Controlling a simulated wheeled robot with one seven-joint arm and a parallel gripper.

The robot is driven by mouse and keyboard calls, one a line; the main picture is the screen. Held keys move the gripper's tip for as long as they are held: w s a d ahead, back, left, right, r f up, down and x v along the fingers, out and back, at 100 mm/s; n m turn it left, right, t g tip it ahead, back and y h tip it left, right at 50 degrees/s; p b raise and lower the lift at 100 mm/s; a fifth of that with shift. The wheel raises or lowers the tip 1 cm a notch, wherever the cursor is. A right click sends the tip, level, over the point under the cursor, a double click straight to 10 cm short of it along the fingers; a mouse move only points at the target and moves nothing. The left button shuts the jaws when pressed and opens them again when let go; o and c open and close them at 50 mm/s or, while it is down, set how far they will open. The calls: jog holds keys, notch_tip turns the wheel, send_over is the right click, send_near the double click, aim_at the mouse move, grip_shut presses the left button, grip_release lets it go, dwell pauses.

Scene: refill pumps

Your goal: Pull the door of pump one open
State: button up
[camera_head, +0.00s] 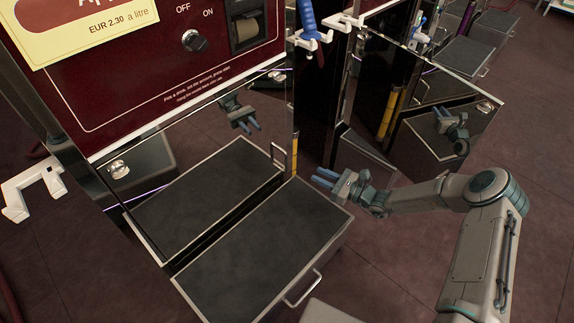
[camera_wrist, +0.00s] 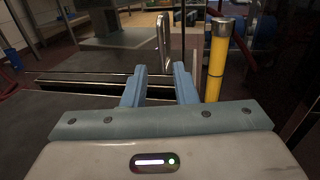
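Pump one is the dark red cabinet (camera_head: 125,70) in the head view. Its lower door (camera_head: 150,150) is mirror-like and appears closed. An upright metal bar handle (camera_head: 277,156) sits near the door's right edge. My gripper (camera_head: 322,179) is to the right of the handle, apart from it, with blue fingers pointing left toward the pump. In the wrist view, my gripper (camera_wrist: 159,72) is open and empty. The handle (camera_wrist: 163,42) shows upright ahead, in line with the gap between the fingers. The exact distance is hard to tell.
A dark-topped step (camera_head: 265,240) with a bar handle stands in front of the door. Right of the pump are a yellow post (camera_head: 391,112), also in the wrist view (camera_wrist: 217,62), and a second mirrored cabinet (camera_head: 455,125). The tiled floor (camera_head: 385,255) beside the step is clear.

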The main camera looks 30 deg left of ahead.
jog(key=b, duration=0.4)
send_over(287, 172)
jog(key=shift+w+a+f, duration=0.1)
jog(key=shift+w+a, duration=0.1)
grip_shut()
